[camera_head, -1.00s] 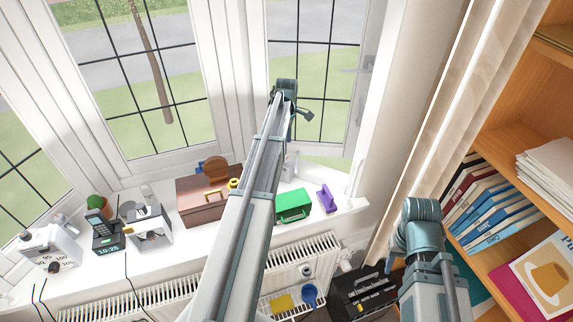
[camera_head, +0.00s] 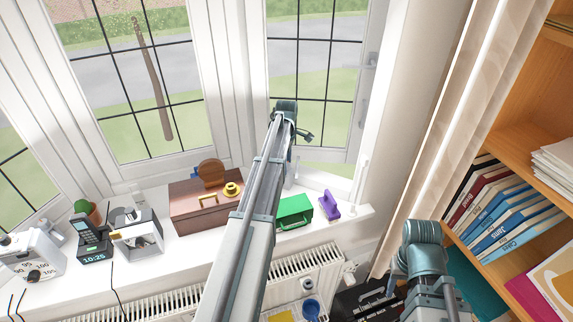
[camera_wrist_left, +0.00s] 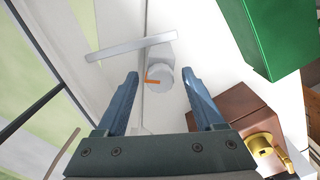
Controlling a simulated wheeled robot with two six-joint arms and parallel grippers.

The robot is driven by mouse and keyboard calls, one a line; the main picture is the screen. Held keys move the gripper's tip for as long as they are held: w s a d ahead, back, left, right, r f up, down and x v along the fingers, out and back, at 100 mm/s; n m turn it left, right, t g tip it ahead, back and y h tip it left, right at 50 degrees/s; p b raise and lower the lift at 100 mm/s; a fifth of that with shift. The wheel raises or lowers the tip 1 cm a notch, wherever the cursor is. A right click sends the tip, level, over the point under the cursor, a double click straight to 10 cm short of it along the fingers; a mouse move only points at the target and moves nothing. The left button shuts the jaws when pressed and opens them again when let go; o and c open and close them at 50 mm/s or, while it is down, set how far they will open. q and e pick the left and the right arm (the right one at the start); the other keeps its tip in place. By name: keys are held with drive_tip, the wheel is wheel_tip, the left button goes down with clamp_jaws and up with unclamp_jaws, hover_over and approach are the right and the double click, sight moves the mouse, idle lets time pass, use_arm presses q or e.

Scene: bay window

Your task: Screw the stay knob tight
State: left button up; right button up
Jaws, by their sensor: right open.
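The stay knob (camera_wrist_left: 160,77) is a pale grey cylinder with an orange mark, seen in the left wrist view beside a flat grey stay bar (camera_wrist_left: 130,47). My left gripper (camera_wrist_left: 160,88) is open, with one blue finger on each side of the knob. Gaps show between the fingers and the knob; I cannot tell the depth between them. In the head view my left gripper (camera_head: 304,134) is by the right-hand window, and its arm hides much of the sill below. My right gripper (camera_head: 391,284) is low at the right, open, partly hidden by its own arm, and away from the knob.
On the sill stand a brown box (camera_head: 195,215) with a brass piece (camera_head: 232,189), a green box (camera_head: 294,211), a purple object (camera_head: 329,205), a phone clock (camera_head: 93,242) and a plant (camera_head: 88,211). A curtain (camera_head: 450,130) and bookshelf (camera_head: 520,120) bound the right side.

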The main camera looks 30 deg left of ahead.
use_arm(q)
clamp_jaws()
